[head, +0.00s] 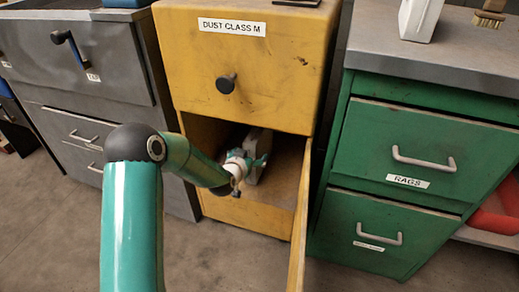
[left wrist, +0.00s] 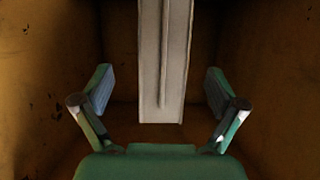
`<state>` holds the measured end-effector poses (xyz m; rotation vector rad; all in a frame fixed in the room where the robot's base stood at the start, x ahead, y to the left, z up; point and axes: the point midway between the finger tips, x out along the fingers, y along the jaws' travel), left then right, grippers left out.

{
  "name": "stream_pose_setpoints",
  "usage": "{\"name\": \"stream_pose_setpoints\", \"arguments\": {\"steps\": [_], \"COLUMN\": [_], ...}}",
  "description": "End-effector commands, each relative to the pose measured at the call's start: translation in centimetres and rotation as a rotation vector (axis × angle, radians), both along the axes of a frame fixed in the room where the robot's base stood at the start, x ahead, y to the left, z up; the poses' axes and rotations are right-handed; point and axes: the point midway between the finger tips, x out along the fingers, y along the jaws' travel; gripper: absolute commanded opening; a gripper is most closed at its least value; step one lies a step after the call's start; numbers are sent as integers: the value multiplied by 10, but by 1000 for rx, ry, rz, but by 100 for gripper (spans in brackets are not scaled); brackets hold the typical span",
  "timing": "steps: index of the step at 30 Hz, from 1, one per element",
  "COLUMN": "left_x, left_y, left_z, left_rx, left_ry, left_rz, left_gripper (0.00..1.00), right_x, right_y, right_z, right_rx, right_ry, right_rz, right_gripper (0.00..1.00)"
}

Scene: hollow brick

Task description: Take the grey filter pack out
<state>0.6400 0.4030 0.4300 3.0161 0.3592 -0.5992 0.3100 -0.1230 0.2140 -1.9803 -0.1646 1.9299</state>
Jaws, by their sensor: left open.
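The grey filter pack (left wrist: 150,70) stands upright inside the open lower compartment of the yellow cabinet (head: 245,60), labelled DUST CLASS M. In the head view part of the pack (head: 258,148) shows behind my left gripper (head: 250,163), which reaches into the compartment. In the left wrist view my left gripper (left wrist: 160,92) is open, with one finger on each side of the pack's lower end. Gaps show between both fingers and the pack, and nothing is held. The pack's upper end runs out of the wrist view. My right gripper is in neither view.
The yellow door (head: 299,225) stands open on the compartment's right side. The compartment walls (left wrist: 50,70) are close on both sides. A green drawer cabinet (head: 415,150) stands to the right and a grey drawer unit (head: 80,75) to the left.

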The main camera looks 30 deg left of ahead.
Motion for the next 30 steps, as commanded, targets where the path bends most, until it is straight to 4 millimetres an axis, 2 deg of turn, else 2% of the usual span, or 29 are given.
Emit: {"name": "stream_pose_setpoints", "arguments": {"steps": [4,9,17,30], "left_x": [20,35,37,37], "left_y": [7,11,12,12], "left_z": [-13,-17,-16,-16], "left_rx": [0,-1,-1,-1], "left_ry": [-2,0,1,1], "left_rz": [1,1,0,0], "left_gripper": [96,96,96,24], "right_x": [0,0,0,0], "right_y": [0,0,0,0], "right_z": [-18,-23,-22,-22], "right_rx": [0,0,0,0], "right_ry": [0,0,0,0], "right_rz": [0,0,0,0], "right_gripper": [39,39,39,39]}}
